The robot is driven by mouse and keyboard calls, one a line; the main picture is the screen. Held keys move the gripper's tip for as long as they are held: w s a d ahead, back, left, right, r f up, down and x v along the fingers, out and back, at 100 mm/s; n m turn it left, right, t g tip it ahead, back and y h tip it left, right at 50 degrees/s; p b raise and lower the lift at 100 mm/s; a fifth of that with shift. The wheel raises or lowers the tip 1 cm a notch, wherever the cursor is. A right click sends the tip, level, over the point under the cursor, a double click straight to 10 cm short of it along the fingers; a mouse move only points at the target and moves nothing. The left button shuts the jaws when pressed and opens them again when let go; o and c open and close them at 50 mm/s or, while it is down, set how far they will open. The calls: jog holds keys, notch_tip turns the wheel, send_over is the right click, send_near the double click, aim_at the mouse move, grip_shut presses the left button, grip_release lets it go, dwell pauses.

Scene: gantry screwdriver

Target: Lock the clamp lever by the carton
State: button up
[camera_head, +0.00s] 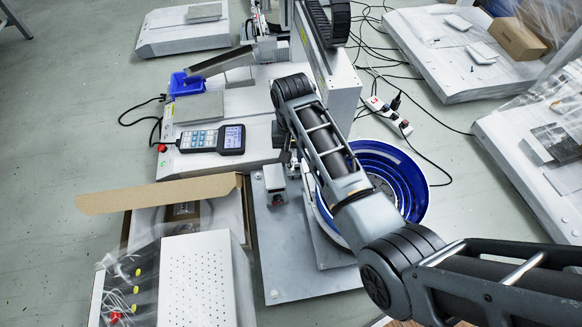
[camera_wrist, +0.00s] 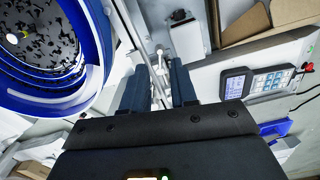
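My gripper (camera_wrist: 160,82) points at the work area in the wrist view, with its two dark fingers apart. A small pale metal part (camera_wrist: 158,57) shows between and just beyond the fingertips. It may be the clamp lever, but its shape and position are unclear, and I cannot tell whether the fingers touch it. The carton (camera_head: 160,194) lies open in the head view with its long flap up. Its edge also shows at the top right of the wrist view (camera_wrist: 262,28). In the head view my arm hides most of the gripper and the clamp area.
A small grey box (camera_head: 274,180) stands on the metal plate (camera_head: 285,262) beside the carton. A blue bowl feeder (camera_head: 408,180) is close on the right. A handheld keypad unit (camera_head: 212,139) lies behind the carton. A perforated white box (camera_head: 198,282) stands in front.

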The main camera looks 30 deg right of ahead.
aim_at(293, 169)
notch_tip(293, 169, down, 6)
jog(key=b, duration=0.2)
jog(key=shift+f+b, duration=0.25)
jog(key=shift+b, duration=0.1)
jog(key=shift+c, duration=0.3)
grip_shut()
